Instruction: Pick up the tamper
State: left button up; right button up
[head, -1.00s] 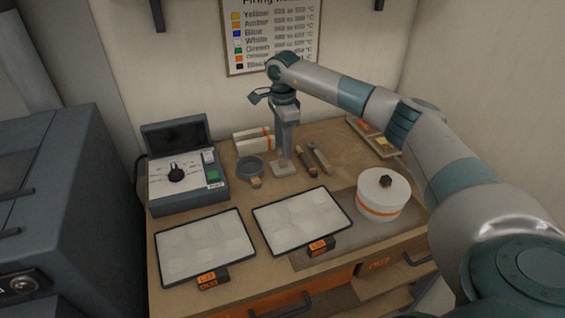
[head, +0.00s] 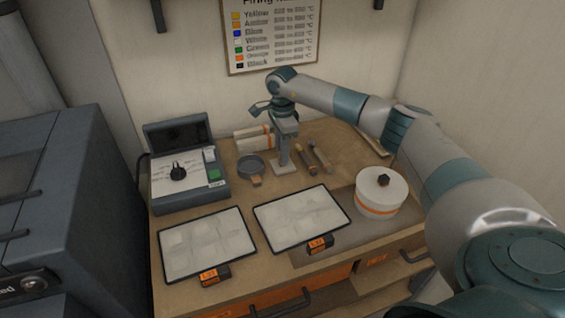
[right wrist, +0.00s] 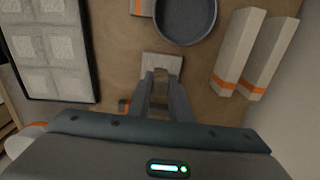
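The tamper appears to be the pale piece with a flat square base (head: 284,167) standing upright on the table, between the round grey dish and two slim tools. My right gripper (head: 283,152) points straight down over it, its fingers low and close to the base. In the right wrist view the square base (right wrist: 162,64) lies just beyond the tips of the right gripper's two fingers (right wrist: 163,82). The handle is mostly hidden by the fingers, and I cannot tell whether they press on it. My left gripper is out of view.
A round grey dish (head: 251,166) is close on the left, with slim tools (head: 319,156) on the right. White orange-banded bars (head: 250,139) lie behind. Two white-tiled trays (head: 301,218) (head: 206,244), a lidded white pot (head: 381,194) and a control box (head: 188,177) surround the spot.

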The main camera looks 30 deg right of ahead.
grip_shut()
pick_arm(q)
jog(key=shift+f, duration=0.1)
